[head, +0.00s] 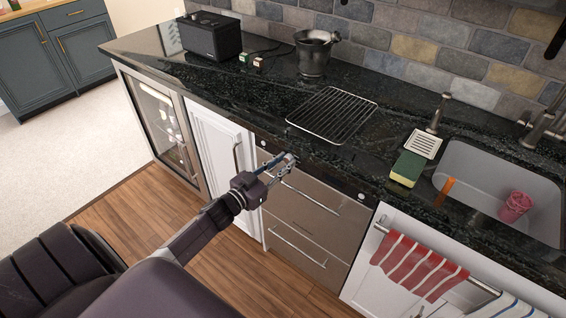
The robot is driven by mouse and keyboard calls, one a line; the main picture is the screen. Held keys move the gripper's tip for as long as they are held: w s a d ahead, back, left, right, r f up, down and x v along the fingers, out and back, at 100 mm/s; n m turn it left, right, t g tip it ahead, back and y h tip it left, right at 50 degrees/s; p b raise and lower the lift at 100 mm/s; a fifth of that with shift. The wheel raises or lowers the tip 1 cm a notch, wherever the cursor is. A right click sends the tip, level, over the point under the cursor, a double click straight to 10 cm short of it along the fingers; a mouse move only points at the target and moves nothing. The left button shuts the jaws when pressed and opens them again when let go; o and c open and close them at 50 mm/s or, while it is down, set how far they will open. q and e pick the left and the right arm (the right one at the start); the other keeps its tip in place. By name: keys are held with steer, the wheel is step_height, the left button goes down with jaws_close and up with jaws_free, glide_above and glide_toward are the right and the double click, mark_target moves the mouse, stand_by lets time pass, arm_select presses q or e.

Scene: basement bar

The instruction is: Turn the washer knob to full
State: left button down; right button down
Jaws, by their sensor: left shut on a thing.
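The washer (314,213) is the steel-fronted unit with bar handles under the black counter, in the middle of the head view. A narrow control strip (335,182) runs along its top, with a small round pale part (361,196) near its right end. My left gripper (289,159) reaches in from the lower left. Its fingers are shut at the strip, just under the counter edge. They cover the washer knob they hold, so its marks and its turn angle cannot be read. My right gripper is not in view.
The counter (385,160) overhangs just above my left fingers. A wire rack (333,114) lies on it, with a sponge (407,168) and a sink (500,190) to the right. A white cabinet door (215,150) is left of the washer. A striped towel (416,265) hangs at the right.

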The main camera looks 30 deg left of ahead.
arm_select(q)
steer(key=m, duration=0.2)
steer(key=shift+m, duration=0.4)
steer(key=m, duration=0.3)
steer(key=shift+d, duration=0.1)
steer(key=m, duration=0.5)
steer(key=shift+m+y+b, duration=0.3)
steer(key=shift+y+b, duration=0.05)
steer(key=shift+y, duration=0.05)
steer(key=m+b, duration=0.2)
steer(key=m, duration=0.4)
steer(key=shift+d+f, duration=0.1)
steer(key=shift+f, duration=0.05)
steer(key=m+y+b, duration=0.1)
steer(key=m+b, duration=0.1)
steer(key=m, duration=0.3)
steer(key=shift+m, duration=0.3)
steer(key=c, duration=1.7)
jaws_free()
steer(key=shift+o, duration=0.2)
